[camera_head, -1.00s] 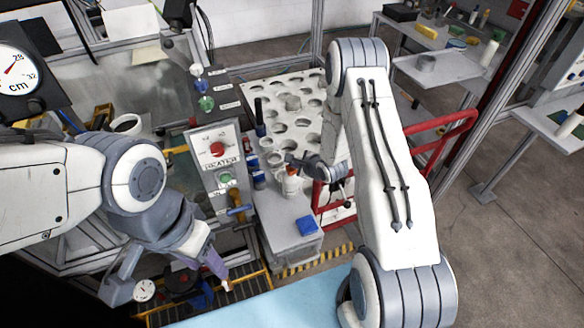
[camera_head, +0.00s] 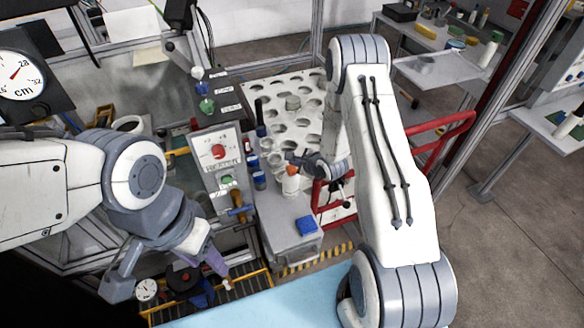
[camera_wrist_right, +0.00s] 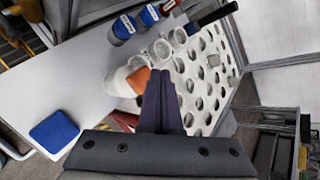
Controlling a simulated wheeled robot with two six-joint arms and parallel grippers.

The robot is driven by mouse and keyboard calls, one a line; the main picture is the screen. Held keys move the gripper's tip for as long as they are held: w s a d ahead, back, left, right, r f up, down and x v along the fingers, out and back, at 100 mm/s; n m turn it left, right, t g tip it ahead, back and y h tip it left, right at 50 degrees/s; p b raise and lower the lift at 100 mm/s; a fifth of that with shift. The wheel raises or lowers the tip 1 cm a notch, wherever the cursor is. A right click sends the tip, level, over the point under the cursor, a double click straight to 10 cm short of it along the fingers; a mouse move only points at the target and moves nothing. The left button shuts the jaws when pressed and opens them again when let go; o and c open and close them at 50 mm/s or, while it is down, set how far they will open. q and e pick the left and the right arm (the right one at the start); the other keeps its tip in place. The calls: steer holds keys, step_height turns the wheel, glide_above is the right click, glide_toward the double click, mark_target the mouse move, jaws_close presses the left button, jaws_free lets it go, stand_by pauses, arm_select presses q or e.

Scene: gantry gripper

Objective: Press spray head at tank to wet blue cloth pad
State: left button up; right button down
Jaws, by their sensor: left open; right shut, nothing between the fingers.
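The blue cloth pad (camera_head: 306,225) lies flat on the light grey bench top, and it also shows in the right wrist view (camera_wrist_right: 54,131). A small white tank (camera_wrist_right: 120,82) with an orange spray head (camera_head: 291,170) stands farther back on the same bench. My right gripper (camera_head: 290,158) is at the spray head, shut and empty. In the right wrist view its dark fingers overlap the orange head's right side; I cannot tell whether they touch it. My left gripper (camera_head: 216,264) is open, low at the left, well away from the pad.
A white rack with round holes (camera_head: 285,92) stands behind the tank. Blue-labelled jars (camera_wrist_right: 123,27) stand near the tank. A heater panel with a red button (camera_head: 218,152) is left of the bench. A red frame (camera_head: 435,135) stands to the right. Bare bench surrounds the pad.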

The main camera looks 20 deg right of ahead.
mark_target(295, 172)
step_height(295, 172, up, 6)
steer(key=p, duration=0.5)
steer(key=shift+s, duration=0.25)
stand_by(2.2)
